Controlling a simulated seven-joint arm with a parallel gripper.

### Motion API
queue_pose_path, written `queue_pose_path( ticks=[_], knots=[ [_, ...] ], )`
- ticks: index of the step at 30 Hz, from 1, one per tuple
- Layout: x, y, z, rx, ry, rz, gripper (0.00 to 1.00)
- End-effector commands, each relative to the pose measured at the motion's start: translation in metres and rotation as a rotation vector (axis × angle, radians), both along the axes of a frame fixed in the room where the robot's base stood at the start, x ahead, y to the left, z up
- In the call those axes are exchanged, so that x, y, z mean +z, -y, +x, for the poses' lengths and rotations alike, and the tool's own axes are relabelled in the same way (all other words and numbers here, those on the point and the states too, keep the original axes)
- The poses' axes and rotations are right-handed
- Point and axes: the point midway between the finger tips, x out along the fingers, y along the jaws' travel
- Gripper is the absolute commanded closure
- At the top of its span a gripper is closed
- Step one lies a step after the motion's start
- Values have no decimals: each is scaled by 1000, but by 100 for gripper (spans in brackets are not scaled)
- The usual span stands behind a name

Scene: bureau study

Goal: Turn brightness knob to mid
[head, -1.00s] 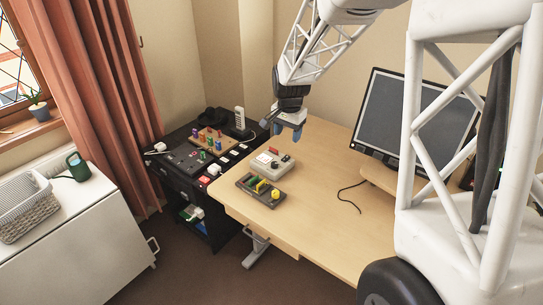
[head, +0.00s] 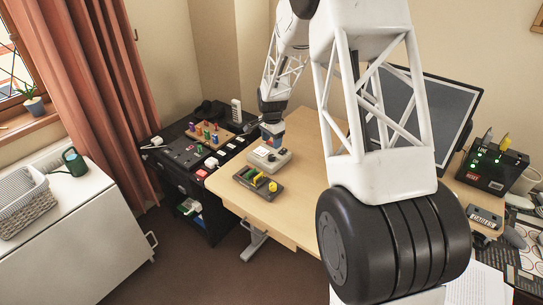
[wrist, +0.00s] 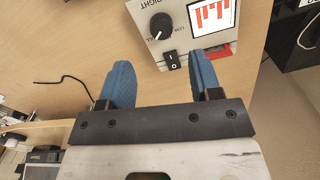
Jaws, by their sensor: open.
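The brightness knob (wrist: 160,26) is black and round. It sits on a light grey box (wrist: 146,12) beside a screen with red bars (wrist: 212,12), and a black rocker switch (wrist: 172,60) is near it. A pale mark shows on the knob, but I cannot tell its setting for sure. The same box (head: 268,159) stands on the desk in the head view. My gripper (wrist: 162,74) has blue fingers spread apart and empty. The knob is beyond the fingertips in the wrist view, untouched. In the head view my gripper (head: 272,132) is just behind the box.
A dark tray with yellow and green pieces (head: 257,183) lies in front of the box. A black cabinet (head: 188,160) with coloured knobs and switches stands left of the desk (head: 305,150). A monitor (head: 440,105) stands at the right. A black cable (wrist: 68,80) lies on the desk.

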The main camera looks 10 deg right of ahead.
Motion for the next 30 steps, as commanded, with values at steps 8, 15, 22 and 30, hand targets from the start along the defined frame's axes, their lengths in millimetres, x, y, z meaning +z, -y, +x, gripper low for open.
queue_pose_path(
  ticks=[8, 15, 22, 30],
  knots=[
    [-3, -1, 2, -5, 0, 0, 42],
    [-4, 0, 2, -5, -1, 0, 42],
    [-18, 0, 1, -4, -4, 0, 42],
    [-46, 0, 1, -4, -4, 0, 42]
  ],
)
